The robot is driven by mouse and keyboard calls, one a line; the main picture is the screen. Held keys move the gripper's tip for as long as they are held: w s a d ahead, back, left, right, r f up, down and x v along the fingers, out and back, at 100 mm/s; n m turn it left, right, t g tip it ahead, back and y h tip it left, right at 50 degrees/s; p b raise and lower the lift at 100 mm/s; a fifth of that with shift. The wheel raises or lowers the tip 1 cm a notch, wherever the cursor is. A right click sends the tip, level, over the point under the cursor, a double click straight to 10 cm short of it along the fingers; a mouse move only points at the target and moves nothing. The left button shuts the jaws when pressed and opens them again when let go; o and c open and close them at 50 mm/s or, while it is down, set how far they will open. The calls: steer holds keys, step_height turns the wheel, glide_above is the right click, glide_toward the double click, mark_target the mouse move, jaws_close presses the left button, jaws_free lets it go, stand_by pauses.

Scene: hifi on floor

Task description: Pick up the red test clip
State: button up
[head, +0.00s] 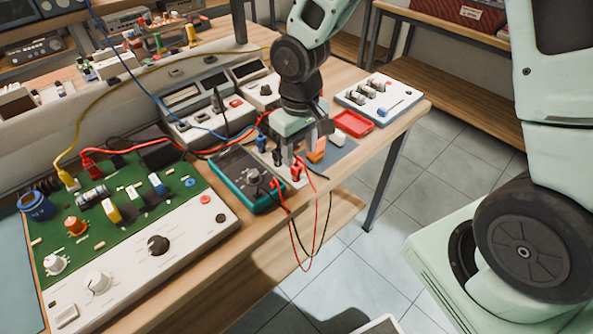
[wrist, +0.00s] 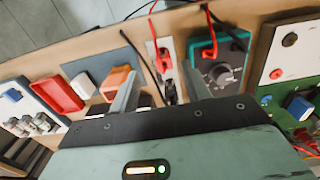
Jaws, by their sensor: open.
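The red test clip (head: 296,171) sits on a pale strip at the bench's front edge, with a red lead looping down over the edge. It also shows in the wrist view (wrist: 165,58), on the white strip. My gripper (head: 300,158) is open above the bench, pointing down close to the clip. In the wrist view my two fingers (wrist: 160,75) stand on either side of the strip, with the clip showing between and beyond their tips. I cannot tell the exact height gap. A dark clip lies beside it, partly hidden by my gripper.
A teal multimeter (head: 249,182) lies immediately left of the clip. An orange block (head: 317,150), a red tray (head: 353,123) and a white switch panel (head: 382,98) are to the right. A green circuit board (head: 130,225) fills the left. Loose leads hang off the front edge.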

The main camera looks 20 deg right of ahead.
mark_target(296, 165)
steer(key=shift+w+a+f, duration=0.1)
steer(key=shift+a+f, duration=0.05)
steer(key=shift+f, duration=1.2)
steer(key=shift+w+a+f, duration=0.1)
steer(key=shift+a+f, duration=0.05)
steer(key=shift+f, duration=1.2)
steer(key=c, duration=0.9)
